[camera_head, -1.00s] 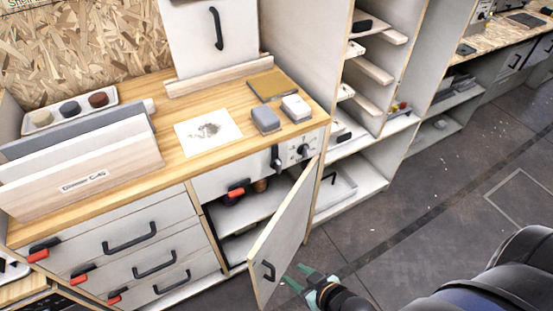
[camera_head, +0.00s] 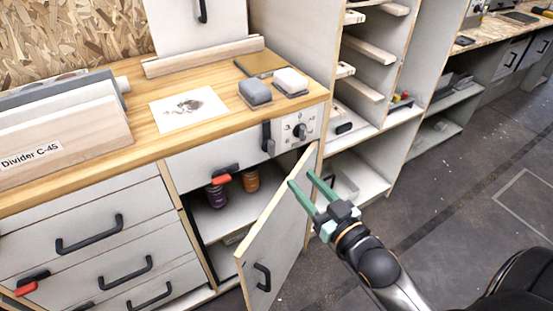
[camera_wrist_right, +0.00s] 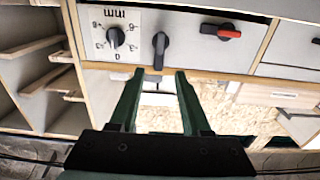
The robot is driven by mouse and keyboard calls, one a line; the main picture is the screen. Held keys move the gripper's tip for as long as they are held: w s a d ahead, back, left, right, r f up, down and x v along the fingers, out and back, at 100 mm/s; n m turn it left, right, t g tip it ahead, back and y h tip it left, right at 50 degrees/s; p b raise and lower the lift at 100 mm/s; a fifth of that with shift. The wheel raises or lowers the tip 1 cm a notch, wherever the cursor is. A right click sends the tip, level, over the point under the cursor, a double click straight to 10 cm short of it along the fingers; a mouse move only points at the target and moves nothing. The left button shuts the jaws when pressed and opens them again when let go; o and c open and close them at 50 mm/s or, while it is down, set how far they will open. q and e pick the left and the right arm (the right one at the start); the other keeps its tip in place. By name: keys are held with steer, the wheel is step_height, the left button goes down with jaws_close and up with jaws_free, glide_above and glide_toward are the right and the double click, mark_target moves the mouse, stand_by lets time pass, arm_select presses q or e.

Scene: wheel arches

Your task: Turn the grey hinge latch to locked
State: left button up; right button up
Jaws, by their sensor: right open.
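The grey hinge latch (camera_head: 267,138) is a dark grey lever on the pale front panel under the wooden worktop, left of a round numbered dial. In the head view it points roughly up and down. My right gripper (camera_head: 301,179) is open and empty, beside the top of the open cabinet door and below right of the latch. Its two green fingers show apart in the wrist view (camera_wrist_right: 160,73). My left gripper is out of view.
The cabinet door (camera_head: 282,226) stands open below the latch, close to my right fingers. A numbered dial (camera_head: 299,131) sits right of the latch. A red-tipped latch (camera_head: 222,178) is to the left. Jars stand inside the cabinet. Open floor lies to the right.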

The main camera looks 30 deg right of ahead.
mark_target(273, 148)
steer(key=w, duration=0.8)
steer(key=w+a+b, duration=0.1)
steer(key=w, duration=0.3)
jaws_close()
steer(key=shift+f, duration=0.1)
stand_by(1.2)
